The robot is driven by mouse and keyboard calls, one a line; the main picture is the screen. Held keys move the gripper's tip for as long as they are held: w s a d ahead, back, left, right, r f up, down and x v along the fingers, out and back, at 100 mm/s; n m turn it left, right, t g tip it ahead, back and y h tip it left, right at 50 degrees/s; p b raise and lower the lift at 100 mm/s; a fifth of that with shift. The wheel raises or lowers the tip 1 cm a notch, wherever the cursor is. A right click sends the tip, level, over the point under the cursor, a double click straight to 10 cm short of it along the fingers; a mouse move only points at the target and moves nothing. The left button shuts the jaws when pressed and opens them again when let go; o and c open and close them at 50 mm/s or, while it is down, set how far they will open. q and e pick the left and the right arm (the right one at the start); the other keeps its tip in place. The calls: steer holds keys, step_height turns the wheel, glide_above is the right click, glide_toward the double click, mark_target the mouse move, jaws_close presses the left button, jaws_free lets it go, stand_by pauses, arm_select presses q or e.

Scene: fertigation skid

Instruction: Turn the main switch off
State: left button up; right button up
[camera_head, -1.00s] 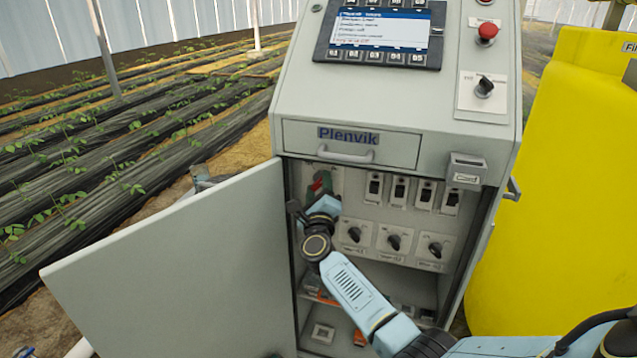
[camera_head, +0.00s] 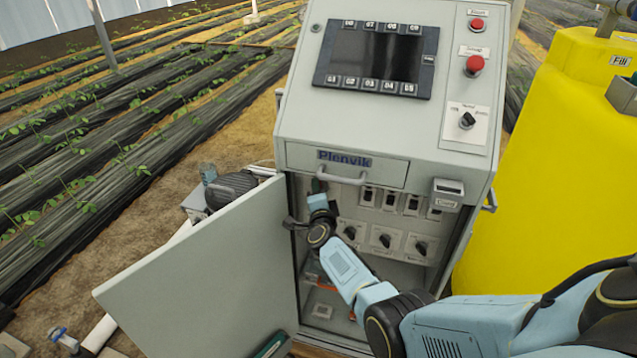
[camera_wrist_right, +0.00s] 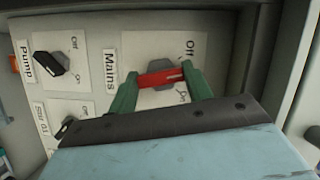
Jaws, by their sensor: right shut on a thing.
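The main switch has a red handle (camera_wrist_right: 160,77) on a white plate labelled "Mains", with an "Off" mark at its upper right and an "On" mark lower down, in the right wrist view. My right gripper (camera_wrist_right: 160,73) is shut on the handle, one green finger at each end. The handle lies nearly level in that view, its right end slightly higher. In the head view my right gripper (camera_head: 317,186) is inside the open cabinet at upper left; the handle is hidden there. The screen (camera_head: 376,54) is dark. My left gripper is out of view.
The cabinet door (camera_head: 205,275) stands open to the left. Black knobs (camera_head: 385,240) and several breakers (camera_head: 390,201) are to the right of my gripper. A drawer handle (camera_head: 342,179) is just above. A yellow tank (camera_head: 550,180) stands at the right.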

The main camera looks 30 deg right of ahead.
steer(key=n+g+p, duration=0.1)
steer(key=n+p, duration=0.1)
steer(key=n+g+p, duration=0.1)
steer(key=n+p, duration=0.1)
steer(key=shift+a+r+n+g+p, duration=0.1)
steer(key=shift+n+g+p, duration=0.2)
steer(key=shift+n+p, duration=0.1)
stand_by(0.5)
steer(key=o, duration=1)
steer(key=shift+c, duration=0.2)
